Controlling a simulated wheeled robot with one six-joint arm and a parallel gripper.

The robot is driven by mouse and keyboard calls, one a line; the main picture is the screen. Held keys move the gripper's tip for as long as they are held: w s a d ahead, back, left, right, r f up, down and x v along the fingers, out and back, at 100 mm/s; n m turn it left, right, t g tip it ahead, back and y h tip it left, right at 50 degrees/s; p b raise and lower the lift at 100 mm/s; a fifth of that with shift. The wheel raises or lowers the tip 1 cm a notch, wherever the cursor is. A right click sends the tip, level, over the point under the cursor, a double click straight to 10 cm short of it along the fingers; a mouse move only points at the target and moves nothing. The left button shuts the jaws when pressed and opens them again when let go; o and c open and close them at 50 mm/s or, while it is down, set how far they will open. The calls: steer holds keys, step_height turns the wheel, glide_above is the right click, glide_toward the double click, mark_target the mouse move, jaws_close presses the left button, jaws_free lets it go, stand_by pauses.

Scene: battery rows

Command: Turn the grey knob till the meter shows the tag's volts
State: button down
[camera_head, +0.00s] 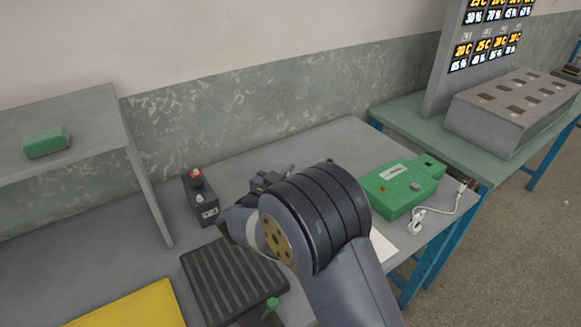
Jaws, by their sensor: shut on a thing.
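My arm's dark, ringed joint (315,215) fills the middle of the bench in the head view. My gripper's jaws cannot be made out; they seem hidden by my arm, and so does whatever is between them. A green box (398,196) with a pale label or display, an amber button and a grey round knob (417,186) stands right of my arm, with nothing touching that knob. A dark box (208,212) with a red and a light grey post stands to the left. No meter reading or volts tag can be read.
A small dark object (263,181) shows behind my arm. A ribbed black mat (215,275), a yellow mat (130,305) and a white cable (440,211) lie on the grey bench. A shelf (75,115) bears a green block (46,142). A slotted grey block (510,120) stands on the right bench.

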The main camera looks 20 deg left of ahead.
steer(key=shift+s+d+m+g+h+p, duration=0.1)
steer(key=shift+d+m+g+h+p, duration=0.1)
steer(key=shift+m+g+h, duration=1.1)
steer(key=shift+s+d+m+g+h+p, duration=0.15)
steer(key=shift+m+g+h, duration=0.35)
steer(key=shift+m+h, duration=0.9)
steer(key=shift+w+n+h, duration=0.1)
steer(key=shift+n+h, duration=0.2)
steer(key=shift+h, duration=0.2)
steer(key=c, duration=1.3)
jaws_free()
steer(key=shift+a, duration=0.1)
steer(key=b+v, duration=0.1)
steer(key=v, duration=0.9)
steer(key=shift+s+a, duration=0.25)
